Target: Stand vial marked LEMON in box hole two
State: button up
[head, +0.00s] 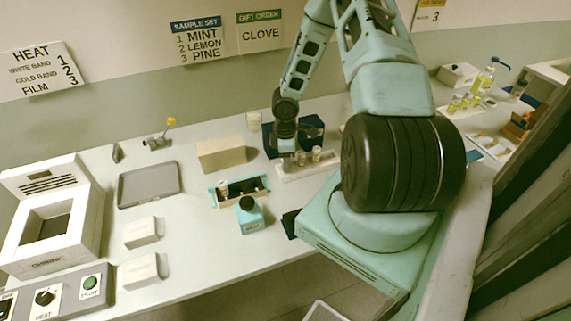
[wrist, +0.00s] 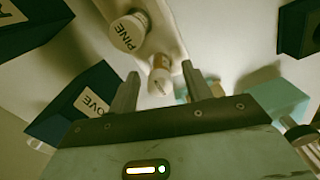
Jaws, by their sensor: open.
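My gripper (head: 289,156) is open over the white rack (head: 292,174) at the back middle of the table. In the wrist view its two fingers (wrist: 160,88) stand apart, with a small pale-capped vial (wrist: 161,78) showing between and beyond them. That vial's marking is too small to read. A vial marked PINE (wrist: 128,32) stands beside it in the rack. The head view shows two vials (head: 316,154) right of my gripper. A teal-ended box (head: 228,203) lies left of the rack, with a pale-capped vial (head: 223,188) at its left end. No LEMON marking is readable on a vial.
A dark blue box (head: 313,124) is behind the rack; a CLOVE label (wrist: 95,102) shows close to my left finger. The sample sign (head: 197,42) lists MINT, LEMON, PINE. A grey tray (head: 148,185) lies left.

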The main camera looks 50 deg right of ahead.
jog(key=c, duration=1)
jog(key=shift+r, duration=0.15)
jog(key=shift+c, duration=0.3)
